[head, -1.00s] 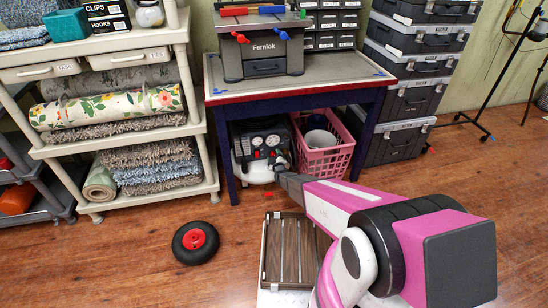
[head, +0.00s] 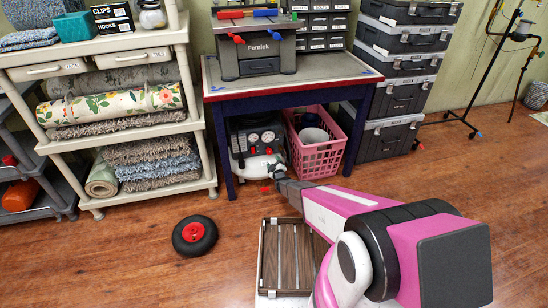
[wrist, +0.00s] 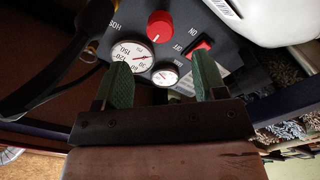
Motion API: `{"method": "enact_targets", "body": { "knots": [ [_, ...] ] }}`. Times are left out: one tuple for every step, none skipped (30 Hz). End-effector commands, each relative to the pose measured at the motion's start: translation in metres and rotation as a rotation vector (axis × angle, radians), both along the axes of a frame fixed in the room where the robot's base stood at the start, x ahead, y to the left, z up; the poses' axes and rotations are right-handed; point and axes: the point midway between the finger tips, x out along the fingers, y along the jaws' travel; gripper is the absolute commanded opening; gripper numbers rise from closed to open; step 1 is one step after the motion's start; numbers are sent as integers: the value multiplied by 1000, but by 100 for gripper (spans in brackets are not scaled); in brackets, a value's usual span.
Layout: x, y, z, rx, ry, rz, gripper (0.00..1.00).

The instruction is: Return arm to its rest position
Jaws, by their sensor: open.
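My arm is pink, white and dark grey and reaches forward and low in the head view. My gripper (head: 278,174) is at its far end, just in front of the compressor (head: 257,137) under the workbench. In the wrist view the two green-padded fingers of my gripper (wrist: 165,80) stand apart with nothing held between them. Beyond them is the compressor's dark panel, with two white gauges, a red knob (wrist: 160,26) and a red switch (wrist: 198,48). I cannot tell whether the fingertips touch the panel.
The workbench (head: 290,86) overhangs the compressor. A pink basket (head: 318,155) stands right of it. A slatted wooden crate (head: 262,262) lies below my arm. A wheel (head: 195,235) is on the floor left. Shelves (head: 120,138) and stacked cases (head: 390,135) flank the bench.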

Motion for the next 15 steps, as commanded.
{"method": "enact_targets", "body": {
  "knots": [
    [0,0,0,0,0,0,64],
    [0,0,0,0,0,0,64],
    [0,0,0,0,0,0,64],
    [0,0,0,0,1,0,64],
    [0,-1,1,1,4,-1,64],
    [-1,-2,3,2,11,-3,64],
    [-1,-4,6,4,20,-6,64],
    [-2,-6,9,7,35,-10,64],
    [-3,-10,15,12,59,-16,64],
    [-4,-14,20,17,82,-22,64],
    [-5,-18,25,22,109,-30,64],
    [-7,-24,34,32,151,-42,64],
    [-9,-29,40,38,187,-52,64],
    [-12,-35,47,48,224,-64,64],
    [-16,-44,58,61,279,-82,64]
  ]
}}
